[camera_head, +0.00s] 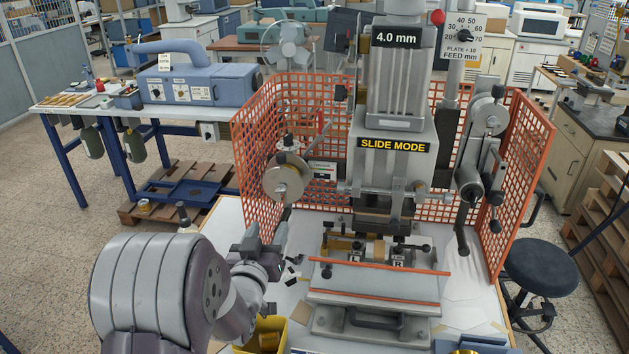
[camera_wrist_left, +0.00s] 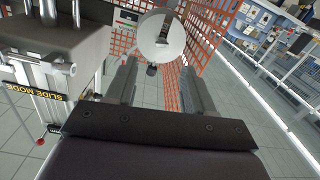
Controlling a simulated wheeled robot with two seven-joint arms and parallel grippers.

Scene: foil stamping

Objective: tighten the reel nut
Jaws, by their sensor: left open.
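The foil reel (camera_head: 287,178) is a round, pale metal disc on the left side of the stamping press, with a small hub at its middle. In the left wrist view the disc (camera_wrist_left: 158,42) is ahead of my fingers, a little beyond their tips. My left gripper (camera_head: 266,236) is open and empty, below and slightly left of the reel. Its two fingers also show spread apart in the left wrist view (camera_wrist_left: 159,75). My right gripper is out of view.
The press (camera_head: 392,158) stands right of the reel. An orange mesh guard (camera_head: 252,150) surrounds it at the back and sides. A yellow bin (camera_head: 270,335) sits below my left gripper. A black stool (camera_head: 543,267) stands at the right.

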